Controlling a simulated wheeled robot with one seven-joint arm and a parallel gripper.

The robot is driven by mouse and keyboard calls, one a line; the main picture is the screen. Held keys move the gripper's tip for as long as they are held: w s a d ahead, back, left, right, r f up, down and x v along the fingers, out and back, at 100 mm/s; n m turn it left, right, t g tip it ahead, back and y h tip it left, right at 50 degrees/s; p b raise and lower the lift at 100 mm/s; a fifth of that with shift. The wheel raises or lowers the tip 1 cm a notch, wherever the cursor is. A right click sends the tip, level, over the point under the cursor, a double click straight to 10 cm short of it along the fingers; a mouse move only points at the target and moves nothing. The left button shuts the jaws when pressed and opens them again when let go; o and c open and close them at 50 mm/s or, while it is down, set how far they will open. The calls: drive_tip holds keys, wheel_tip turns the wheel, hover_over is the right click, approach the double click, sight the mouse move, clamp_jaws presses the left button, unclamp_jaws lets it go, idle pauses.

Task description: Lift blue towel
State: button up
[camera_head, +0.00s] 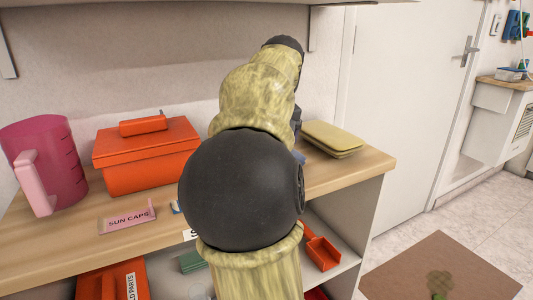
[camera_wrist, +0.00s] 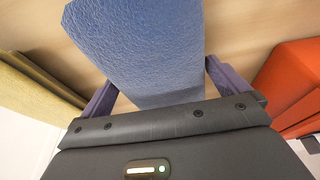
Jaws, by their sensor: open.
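The blue towel (camera_wrist: 145,35) has a rough, folded-looking surface and fills the upper middle of the wrist view, over the wooden counter. My gripper (camera_wrist: 160,76) is open, with one purple-grey finger on each side of the towel's near part. I cannot tell whether the fingers touch it. In the head view my arm hides most of the towel; only a small blue patch (camera_head: 299,157) shows beside the arm.
An orange box (camera_head: 150,170) and a pink jug (camera_head: 42,165) stand on the counter (camera_head: 345,180) to the left. Folded yellow cloths (camera_head: 332,138) lie to the right. A "SUN CAPS" sign (camera_head: 127,218) is near the front. A shelf (camera_head: 160,3) overhangs the counter.

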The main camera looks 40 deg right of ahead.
drive_tip(key=shift+c, duration=0.2)
drive_tip(key=c, duration=0.7)
drive_tip(key=shift+o, duration=0.2)
drive_tip(key=shift+r, duration=0.15)
